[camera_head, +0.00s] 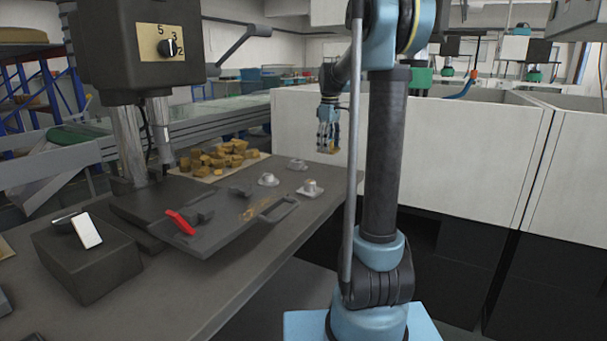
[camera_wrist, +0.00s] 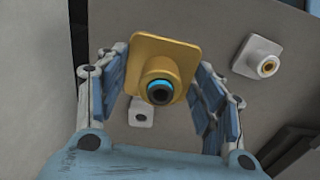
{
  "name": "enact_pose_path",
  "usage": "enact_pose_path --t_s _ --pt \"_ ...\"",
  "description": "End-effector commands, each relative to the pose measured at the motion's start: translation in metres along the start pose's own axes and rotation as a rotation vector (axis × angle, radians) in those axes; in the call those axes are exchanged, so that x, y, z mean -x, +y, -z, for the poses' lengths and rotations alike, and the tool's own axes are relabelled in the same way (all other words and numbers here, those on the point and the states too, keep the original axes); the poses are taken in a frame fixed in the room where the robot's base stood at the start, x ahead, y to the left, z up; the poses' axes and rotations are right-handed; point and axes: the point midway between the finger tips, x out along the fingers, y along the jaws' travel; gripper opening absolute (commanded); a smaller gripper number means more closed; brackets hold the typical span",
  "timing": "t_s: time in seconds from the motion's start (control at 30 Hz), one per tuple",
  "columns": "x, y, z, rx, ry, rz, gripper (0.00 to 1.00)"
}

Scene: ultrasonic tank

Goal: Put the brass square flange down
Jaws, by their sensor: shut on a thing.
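The brass square flange (camera_wrist: 187,50) is in my gripper (camera_wrist: 160,85) in the wrist view. It has a rounded square plate and a round hub with a blue ring around a dark bore. The fingers close on it from both sides. In the head view my gripper (camera_head: 327,128) hangs beyond the bench's far right edge, near the white tank wall, with the small yellow flange (camera_head: 334,150) at its fingertips. The flange is held up, apart from the grey bench (camera_wrist: 215,25). The faces under the fingers are hidden.
Several pale flanges (camera_head: 268,180) stand on the bench, two also in the wrist view (camera_wrist: 250,48). Brass parts (camera_head: 222,158) crowd a sheet behind them. A plate with a red-handled clamp (camera_head: 181,222) and a drill-like machine (camera_head: 140,45) are left. White tanks (camera_head: 460,160) stand right.

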Motion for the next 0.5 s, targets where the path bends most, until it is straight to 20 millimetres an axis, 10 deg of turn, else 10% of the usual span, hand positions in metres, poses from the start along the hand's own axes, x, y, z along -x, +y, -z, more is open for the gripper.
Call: enact_pose_path --t_s 0.5 --pt "0.001 -0.082 0.07 0.026 0.0 0.001 0.11"
